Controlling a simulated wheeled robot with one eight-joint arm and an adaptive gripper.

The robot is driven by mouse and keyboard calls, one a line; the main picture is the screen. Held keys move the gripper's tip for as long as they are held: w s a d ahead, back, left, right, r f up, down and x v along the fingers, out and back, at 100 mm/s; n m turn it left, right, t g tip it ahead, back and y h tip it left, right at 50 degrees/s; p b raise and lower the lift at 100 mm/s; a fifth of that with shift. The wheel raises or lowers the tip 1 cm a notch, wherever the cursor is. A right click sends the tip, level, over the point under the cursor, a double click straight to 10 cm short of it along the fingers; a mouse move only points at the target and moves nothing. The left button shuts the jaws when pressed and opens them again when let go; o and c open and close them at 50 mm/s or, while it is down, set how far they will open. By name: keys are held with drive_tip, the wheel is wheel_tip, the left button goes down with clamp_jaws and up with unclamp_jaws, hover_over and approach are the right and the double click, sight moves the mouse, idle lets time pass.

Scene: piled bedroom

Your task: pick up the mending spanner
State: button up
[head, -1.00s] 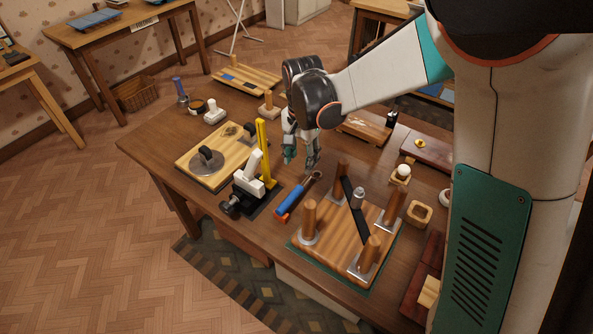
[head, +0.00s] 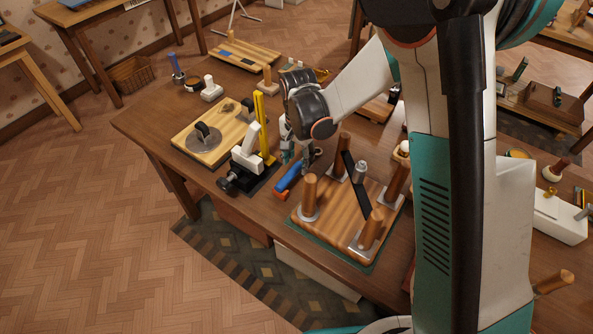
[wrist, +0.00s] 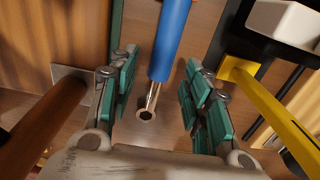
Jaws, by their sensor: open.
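The mending spanner has a blue handle (head: 287,179) with an orange end, and it lies on the wooden table (head: 150,135) between the yellow-posted stand and the board with upright pegs. In the wrist view its blue handle (wrist: 171,42) runs down to a metal shaft and ring end (wrist: 146,114). My gripper (head: 298,158) is over the far, metal end of the spanner and hides part of it. In the wrist view the green-padded fingers (wrist: 158,88) are apart, one on each side of the shaft. Whether they are down at its height is hard to tell.
The black stand with a white lever and yellow post (head: 262,128) is close on the left. The board with several wooden pegs (head: 337,222) is close on the right. A pale board with a round disc (head: 207,150) lies further left.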

sight(297, 165)
wheel_tip(297, 165, down, 4)
drive_tip(key=shift+a+r+b, duration=0.1)
drive_tip(key=shift+b, duration=0.6)
drive_tip(key=shift+c, duration=0.5)
clamp_jaws()
drive_tip(key=shift+r, duration=0.15)
wheel_tip(297, 165, up, 20)
drive_tip(key=p, duration=0.6)
drive_tip(key=c, duration=0.9)
unclamp_jaws()
